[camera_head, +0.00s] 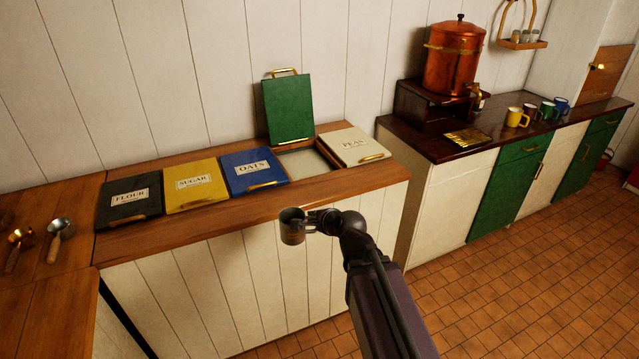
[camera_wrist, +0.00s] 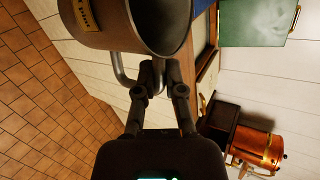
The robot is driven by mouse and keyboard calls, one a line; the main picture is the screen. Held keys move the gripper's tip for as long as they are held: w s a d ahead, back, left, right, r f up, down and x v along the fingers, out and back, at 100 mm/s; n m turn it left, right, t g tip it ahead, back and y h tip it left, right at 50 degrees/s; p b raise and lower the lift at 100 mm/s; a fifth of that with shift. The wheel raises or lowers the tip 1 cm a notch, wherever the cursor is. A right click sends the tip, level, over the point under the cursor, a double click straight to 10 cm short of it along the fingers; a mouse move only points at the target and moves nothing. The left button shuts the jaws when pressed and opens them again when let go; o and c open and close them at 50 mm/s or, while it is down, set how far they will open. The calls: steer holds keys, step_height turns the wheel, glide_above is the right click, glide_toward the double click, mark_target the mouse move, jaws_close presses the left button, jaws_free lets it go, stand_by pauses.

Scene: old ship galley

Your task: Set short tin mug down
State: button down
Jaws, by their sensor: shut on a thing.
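The short tin mug (camera_head: 292,226) is a grey metal mug held in the air in front of the wooden counter's front edge. In the wrist view the mug (camera_wrist: 110,38) shows large at the top, with a brass-coloured label on its side and its mouth facing right. My gripper (camera_head: 318,220) is shut on the mug's handle. The wrist view shows the fingers (camera_wrist: 158,80) closed at the handle loop. The inside of the mug is dark and I cannot tell if anything is in it.
The counter has labelled bin lids: flour (camera_head: 130,198), sugar (camera_head: 195,184), oats (camera_head: 253,169) and peas (camera_head: 354,146). A green lid (camera_head: 288,109) stands upright behind an open bin (camera_head: 306,163). Two scoops (camera_head: 58,238) lie at left. A copper urn (camera_head: 453,58) and several mugs (camera_head: 516,117) stand at right.

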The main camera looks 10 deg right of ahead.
steer(key=shift+w+a, duration=0.1)
steer(key=shift+a, duration=0.05)
steer(key=shift+w, duration=0.1)
steer(key=w+d+m+h, duration=0.1)
steer(key=w+d, duration=0.9)
steer(key=w, duration=0.4)
steer(key=shift+d+r+p, duration=0.25)
steer(key=shift+d+p, duration=0.05)
steer(key=shift+p, duration=0.1)
steer(key=w+d+f+b, duration=0.1)
steer(key=w+d, duration=0.2)
steer(key=w, duration=1.1)
steer(key=shift+w+f, duration=0.2)
steer(key=shift+w+d, duration=0.1)
